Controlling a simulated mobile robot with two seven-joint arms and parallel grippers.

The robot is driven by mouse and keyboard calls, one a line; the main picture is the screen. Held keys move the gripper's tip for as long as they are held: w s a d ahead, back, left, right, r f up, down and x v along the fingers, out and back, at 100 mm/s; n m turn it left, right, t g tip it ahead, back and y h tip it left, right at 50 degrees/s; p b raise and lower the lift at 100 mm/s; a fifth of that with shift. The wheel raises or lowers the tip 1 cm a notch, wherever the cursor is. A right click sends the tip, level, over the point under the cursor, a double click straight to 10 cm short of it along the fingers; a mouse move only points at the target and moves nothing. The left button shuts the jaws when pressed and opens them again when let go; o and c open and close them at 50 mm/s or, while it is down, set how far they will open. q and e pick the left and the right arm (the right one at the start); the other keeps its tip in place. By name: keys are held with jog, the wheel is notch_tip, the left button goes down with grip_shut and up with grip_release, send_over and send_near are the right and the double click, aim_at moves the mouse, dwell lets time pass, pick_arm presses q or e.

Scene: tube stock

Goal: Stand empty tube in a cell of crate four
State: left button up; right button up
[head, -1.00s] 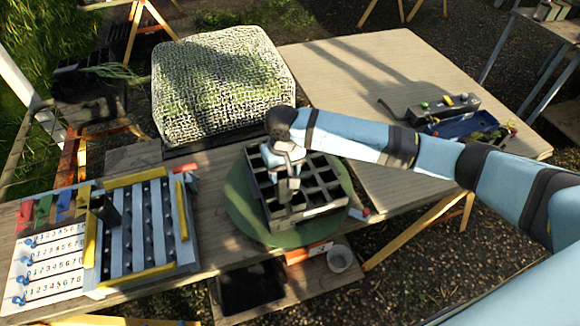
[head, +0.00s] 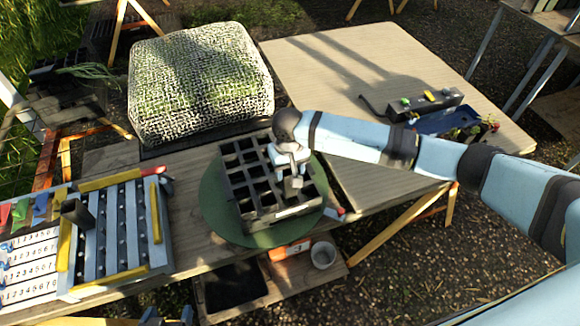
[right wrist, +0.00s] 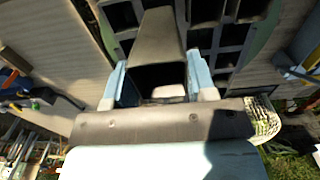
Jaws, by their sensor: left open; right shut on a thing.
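A black crate (head: 262,221) with many open square cells stands on a round green base on the table; no number can be read on it. My right gripper (head: 291,172) is over its right-hand cells, shut on a dark square tube (head: 294,187). In the right wrist view the tube (right wrist: 157,42) sits between the two blue fingers (right wrist: 158,82), its open end facing the camera and its body reaching toward the crate cells (right wrist: 228,37). I cannot tell whether its far end is inside a cell.
A slatted board (head: 112,265) with yellow bars and number rows is at the left; a dark tube (head: 76,215) stands on it. A mesh-covered block (head: 200,85) is behind the crate. A grey box (head: 432,105) and blue tray lie far right. The right tabletop is mostly clear.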

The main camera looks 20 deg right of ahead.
jog(key=shift+f, duration=0.45)
jog(key=shift+f+b, duration=0.3)
jog(key=shift+b, duration=0.35)
jog(key=shift+r, duration=0.1)
jog(key=shift+p, duration=0.6)
jog(key=shift+f, duration=0.25)
jog(key=shift+p, duration=0.5)
